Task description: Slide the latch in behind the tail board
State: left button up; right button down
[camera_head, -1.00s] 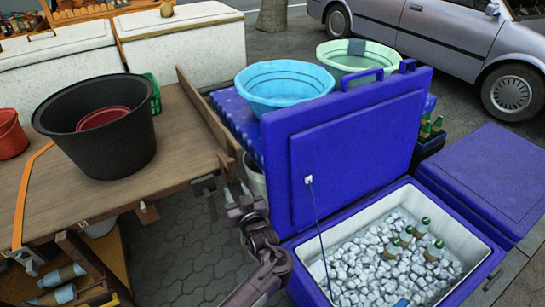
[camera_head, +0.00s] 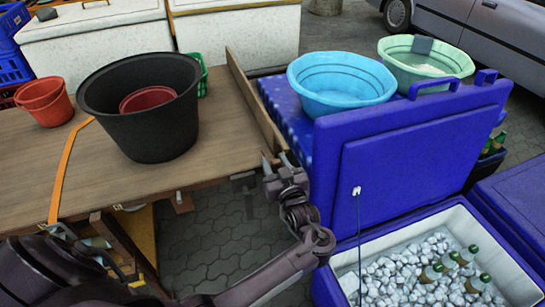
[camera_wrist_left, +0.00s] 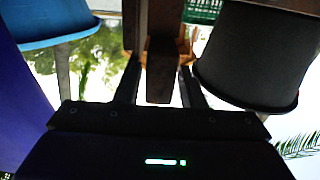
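The tail board (camera_head: 255,105) is a long wooden plank standing upright along the right edge of the wooden table. My left gripper (camera_head: 277,160) is at its near end, with the fingers apart. In the left wrist view a brown wooden piece (camera_wrist_left: 161,75) stands between the two fingers, with narrow gaps beside it. I cannot tell whether it is the latch or the board's end. A dark bracket-like part (camera_head: 244,182) hangs under the table's edge; I cannot tell whether it belongs to the latch. My right gripper is not in view.
A black tub (camera_head: 140,125) with a red bowl inside and a red bucket (camera_head: 44,102) stand on the table (camera_head: 110,175). A raised blue cooler lid (camera_head: 410,150), with a light-blue basin (camera_head: 341,85) behind it, is close to the right of my gripper. An ice-filled cooler stands below.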

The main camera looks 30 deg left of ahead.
aim_at(271, 160)
pick_arm(q)
jog(key=shift+d, duration=0.15)
jog(key=shift+s+d+r, duration=0.15)
jog(key=shift+s, duration=0.05)
jog(key=shift+c, duration=3.7)
grip_shut()
jog(key=shift+w+a, duration=0.15)
jog(key=shift+a, duration=0.1)
jog(key=b+x, duration=0.1)
jog(key=x, duration=0.2)
jog(key=shift+w+a, duration=0.2)
jog(key=shift+a, duration=0.1)
jog(key=shift+r, duration=0.1)
jog(key=shift+o, duration=1.5)
grip_release()
jog(key=o, duration=0.4)
jog(key=shift+w+a, duration=0.1)
jog(key=shift+w, duration=0.1)
jog(key=shift+o, duration=0.2)
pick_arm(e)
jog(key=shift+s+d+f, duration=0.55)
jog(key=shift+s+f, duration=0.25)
